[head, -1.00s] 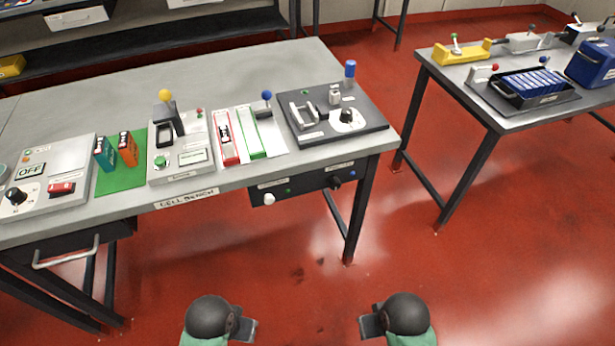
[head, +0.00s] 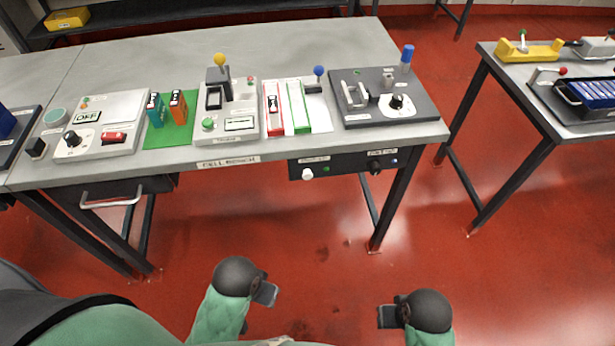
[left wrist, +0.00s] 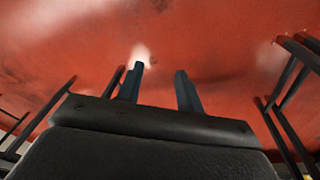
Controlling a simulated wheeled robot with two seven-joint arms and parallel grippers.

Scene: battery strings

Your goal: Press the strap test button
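A grey box (head: 241,139) with a yellow-knobbed lever (head: 219,60) stands on the cell bench and carries a round green button (head: 208,124) at its front left. A dark panel (head: 421,118) with a black dial, small clamps and a blue-topped post stands at the bench's right end. Under the bench edge, a black control strip (head: 343,163) has a white knob, a small green light and a black knob. The labels are too small to tell which control is the strap test button. My left gripper (head: 262,300) and right gripper (head: 388,316) are low over the floor, away from the bench. The left is open and empty in its wrist view (left wrist: 160,88).
A white panel (head: 318,118) with red and green strips, a green mat (head: 175,136) with two upright cells and a grey switch box (head: 125,102) share the bench. A drawer handle (head: 111,202) juts out below. A second table (head: 522,75) stands right. Open floor lies before the bench.

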